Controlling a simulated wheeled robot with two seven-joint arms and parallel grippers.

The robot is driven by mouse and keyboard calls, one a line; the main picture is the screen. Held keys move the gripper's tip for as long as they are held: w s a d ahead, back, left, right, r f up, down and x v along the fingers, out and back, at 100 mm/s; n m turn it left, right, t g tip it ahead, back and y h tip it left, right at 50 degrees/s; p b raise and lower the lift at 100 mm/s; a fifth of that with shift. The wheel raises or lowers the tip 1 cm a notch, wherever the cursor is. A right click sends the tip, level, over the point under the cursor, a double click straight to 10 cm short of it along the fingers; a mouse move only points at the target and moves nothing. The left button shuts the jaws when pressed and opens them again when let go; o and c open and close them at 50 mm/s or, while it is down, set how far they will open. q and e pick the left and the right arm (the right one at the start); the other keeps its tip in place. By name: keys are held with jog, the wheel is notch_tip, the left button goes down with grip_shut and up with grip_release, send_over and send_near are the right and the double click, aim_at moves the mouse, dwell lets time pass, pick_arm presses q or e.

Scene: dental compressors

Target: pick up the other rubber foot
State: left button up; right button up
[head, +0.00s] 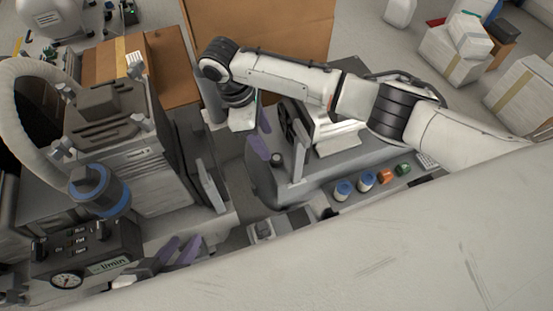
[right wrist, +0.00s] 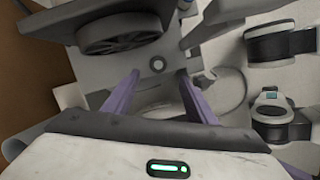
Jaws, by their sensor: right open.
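A small dark round piece (head: 276,158), which looks like a rubber foot, stands on the grey surface in the middle of the head view. In the right wrist view a small round piece with a dark centre (right wrist: 157,64) shows beyond and between the fingertips; it appears to be the same one. My right gripper (right wrist: 157,74) is open and empty, pointing toward it. In the head view one purple right finger shows just above the piece. My left gripper (head: 187,240) is at the lower left, its two purple fingers apart, with nothing visible between them.
A grey boxy machine (head: 125,150) with a hose stands at the left, near a gauge panel (head: 68,280). Blue-topped jars (head: 343,190) and orange and green pieces (head: 386,176) stand right of the round piece. A black wheel-like part (right wrist: 118,32) is close by.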

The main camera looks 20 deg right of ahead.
aim_at(276, 158)
jog(key=x, duration=0.3)
jog(key=shift+f+b, duration=0.3)
jog(key=shift+b, duration=0.1)
jog(key=b+x, duration=0.2)
jog(key=x, duration=0.2)
jog(key=shift+w+d+f, duration=0.1)
jog(key=shift+d+f, duration=0.05)
jog(key=shift+d, duration=0.1)
jog(key=shift+d+f+b, duration=0.1)
jog(key=shift+f+b, duration=0.3)
pick_arm(q)
jog(key=shift+w+d+f+m+g+h, duration=0.2)
jog(key=shift+d+f+m+g, duration=0.15)
jog(key=shift+d, duration=0.2)
jog(key=shift+w+d+f+m+g+h, duration=0.1)
jog(key=shift+w+d+f+m+g, duration=0.15)
jog(key=shift+d+f, duration=0.25)
pick_arm(e)
jog(key=c, duration=1.1)
